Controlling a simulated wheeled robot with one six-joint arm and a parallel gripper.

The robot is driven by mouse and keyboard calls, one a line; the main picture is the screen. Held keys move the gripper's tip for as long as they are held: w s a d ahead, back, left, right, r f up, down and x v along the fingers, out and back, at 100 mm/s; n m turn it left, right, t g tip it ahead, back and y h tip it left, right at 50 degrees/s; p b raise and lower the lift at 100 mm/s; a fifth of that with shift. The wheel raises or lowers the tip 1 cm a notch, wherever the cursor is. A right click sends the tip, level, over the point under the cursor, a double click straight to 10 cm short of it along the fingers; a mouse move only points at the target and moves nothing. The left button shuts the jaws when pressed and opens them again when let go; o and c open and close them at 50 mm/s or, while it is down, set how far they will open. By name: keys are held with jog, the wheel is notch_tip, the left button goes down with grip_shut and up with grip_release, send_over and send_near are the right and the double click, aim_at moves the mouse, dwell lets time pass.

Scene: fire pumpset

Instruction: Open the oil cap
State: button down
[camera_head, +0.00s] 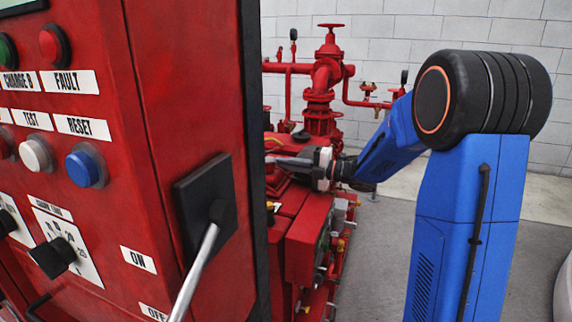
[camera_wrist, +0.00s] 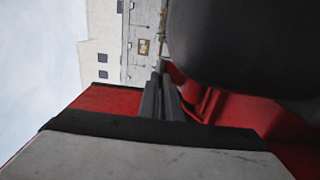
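My gripper (camera_head: 272,160) reaches left over the top of the red engine (camera_head: 298,200) in the head view, partly behind the red control cabinet. In the wrist view its two dark fingers (camera_wrist: 158,76) lie close together, seen nearly edge-on. Whether they touch or hold something cannot be told. I cannot make out the oil cap in either view. A large dark rounded shape (camera_wrist: 235,45) fills the upper right of the wrist view, close to the fingers; what it is cannot be told.
The red control cabinet (camera_head: 150,90) stands large at the left, with buttons and a lever handle (camera_head: 195,262) sticking out. Red pipes and a valve wheel (camera_head: 331,26) rise behind the engine. A grey block wall (camera_head: 390,40) closes the back. Floor right of the engine (camera_head: 375,235) is clear.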

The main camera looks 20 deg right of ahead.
jog(key=shift+r, duration=0.1)
dwell(0.5)
jog(key=g+h, duration=0.4)
jog(key=h, duration=0.2)
send_near(269, 158)
jog(key=w+a, duration=0.1)
jog(key=w+a+f, duration=0.1)
jog(key=a, duration=0.1)
jog(key=shift+w, duration=0.15)
jog(key=shift+w+a+r+g+h, duration=0.5)
jog(key=shift+a+r+g+h, duration=0.25)
jog(key=shift+r+g+h, duration=0.25)
jog(key=shift+w+a+r+g+h, duration=0.3)
jog(key=shift+a+g+h, duration=0.25)
jog(key=shift+h, duration=0.25)
jog(key=shift+w+a+r+g+h, duration=0.2)
jog(key=shift+w+a+g+h, duration=0.3)
jog(key=shift+h, duration=0.3)
jog(key=shift+s, duration=0.1)
jog(key=c, duration=2)
grip_release()
